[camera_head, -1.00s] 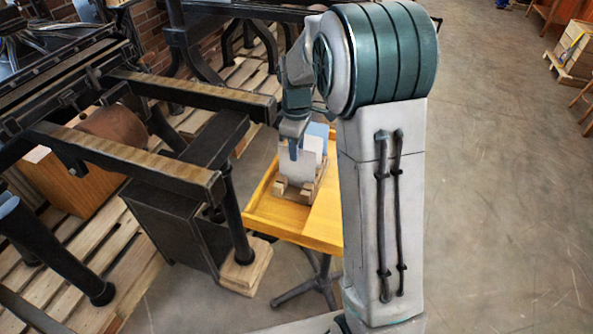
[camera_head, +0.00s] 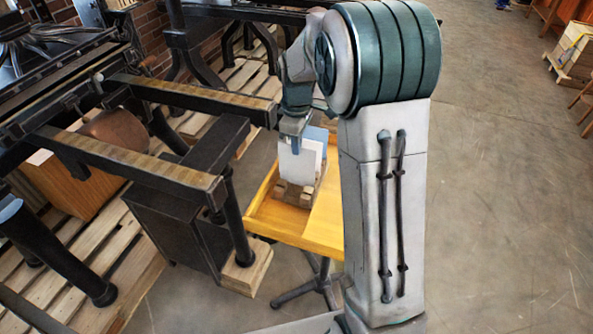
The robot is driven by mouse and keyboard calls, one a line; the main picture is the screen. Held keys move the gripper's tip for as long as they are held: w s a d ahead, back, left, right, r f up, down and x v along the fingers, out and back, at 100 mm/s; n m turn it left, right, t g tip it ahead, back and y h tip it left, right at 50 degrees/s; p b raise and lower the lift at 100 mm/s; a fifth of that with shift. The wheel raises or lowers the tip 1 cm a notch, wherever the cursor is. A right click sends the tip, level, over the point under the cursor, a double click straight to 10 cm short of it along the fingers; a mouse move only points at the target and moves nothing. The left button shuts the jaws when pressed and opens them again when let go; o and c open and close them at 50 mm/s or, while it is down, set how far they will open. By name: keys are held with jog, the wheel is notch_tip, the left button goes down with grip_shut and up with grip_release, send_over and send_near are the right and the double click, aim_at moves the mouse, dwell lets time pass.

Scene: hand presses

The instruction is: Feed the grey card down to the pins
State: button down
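A pale grey card (camera_head: 297,166) stands nearly upright at the front of a small wooden rack (camera_head: 293,193) on the yellow table. My gripper (camera_head: 295,148) points down at the card's upper edge and appears shut on it. The finger nearest the camera overlaps the card's face; the other is hidden behind it. Whether the card's lower edge touches the rack is too small to tell. A white card (camera_head: 317,147) and a blue card (camera_head: 316,132) stand behind it. I cannot make out any pins.
The yellow table (camera_head: 324,228) has a raised rim and a central leg. A black hand press with two long rails (camera_head: 130,164) stands close on its left, one rail end near my gripper. Pallets (camera_head: 97,238) lie under the press.

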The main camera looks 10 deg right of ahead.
jog(key=shift+r+p, duration=2.45)
jog(key=shift+r, duration=0.95)
jog(key=shift+f, duration=0.1)
